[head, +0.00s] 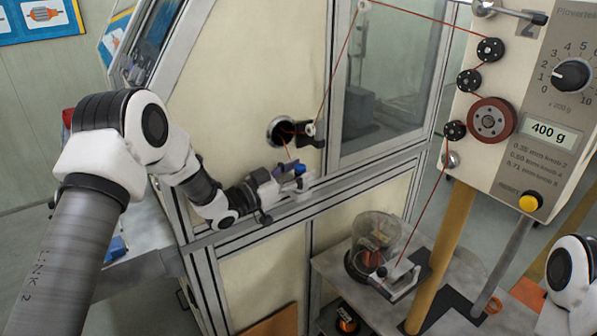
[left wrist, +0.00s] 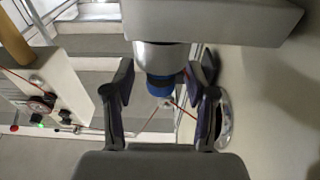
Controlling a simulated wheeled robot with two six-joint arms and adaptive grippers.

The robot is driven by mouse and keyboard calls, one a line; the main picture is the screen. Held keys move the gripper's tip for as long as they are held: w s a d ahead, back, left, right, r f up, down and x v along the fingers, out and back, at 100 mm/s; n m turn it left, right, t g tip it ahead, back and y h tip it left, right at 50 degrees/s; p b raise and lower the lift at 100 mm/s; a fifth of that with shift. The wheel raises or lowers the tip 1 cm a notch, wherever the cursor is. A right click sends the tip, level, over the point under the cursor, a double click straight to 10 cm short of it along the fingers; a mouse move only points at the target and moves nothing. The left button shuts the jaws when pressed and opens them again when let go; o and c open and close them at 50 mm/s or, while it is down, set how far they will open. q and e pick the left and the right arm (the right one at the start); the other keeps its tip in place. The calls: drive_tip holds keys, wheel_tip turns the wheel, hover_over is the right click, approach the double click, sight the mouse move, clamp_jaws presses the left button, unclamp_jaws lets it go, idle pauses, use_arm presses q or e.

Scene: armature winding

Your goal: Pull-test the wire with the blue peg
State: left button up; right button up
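The blue peg (head: 300,169) is a small blue tip in the head view, just below the round opening in the cream machine wall. In the left wrist view the blue piece (left wrist: 160,86) is at the end of a silver cylinder. My left gripper (head: 290,180) is at the peg. Its fingers (left wrist: 160,100) stand apart on either side, with visible gaps, so it looks open. The thin red-brown wire (head: 334,78) runs through the wall opening and black guide, up to a top pulley. A strand reaches down near the peg; contact is unclear. My right gripper is out of view.
The tension unit (head: 520,90) at right reads 400 g and has a dial, several rollers and a yellow button (head: 531,202). Wire descends from it to a bracket (head: 397,279) on the low table, beside a clear-covered spool (head: 376,232). A rail (head: 345,190) runs along the machine.

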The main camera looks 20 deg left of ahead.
use_arm(q)
drive_tip(key=v, duration=1.2)
drive_tip(key=s+d+f+g+y, duration=0.1)
drive_tip(key=s+d+f+g, duration=0.15)
drive_tip(key=f, duration=0.45)
drive_tip(key=s+d+f+g, duration=0.1)
drive_tip(key=s+d+f, duration=0.1)
drive_tip(key=d+f, duration=0.35)
drive_tip(key=s+d+f+n+g+y+b, duration=0.1)
drive_tip(key=s+f+n+g+y, duration=0.15)
drive_tip(key=s+f, duration=0.6)
drive_tip(key=s+d+f+n+g+y+b, duration=0.1)
drive_tip(key=s+f+n+g+y, duration=0.3)
drive_tip(key=f, duration=0.7)
drive_tip(key=s+a+f+n+g+y, duration=0.1)
drive_tip(key=s+a+f+g+y, duration=0.1)
drive_tip(key=s, duration=0.7)
drive_tip(key=s+a+f+n+g+y, duration=0.1)
drive_tip(key=s+a, duration=0.4)
drive_tip(key=s, duration=0.5)
drive_tip(key=shift+f+g+y, duration=0.7)
drive_tip(key=shift+g+y, duration=0.05)
drive_tip(key=shift+g, duration=0.35)
drive_tip(key=shift+s, duration=0.1)
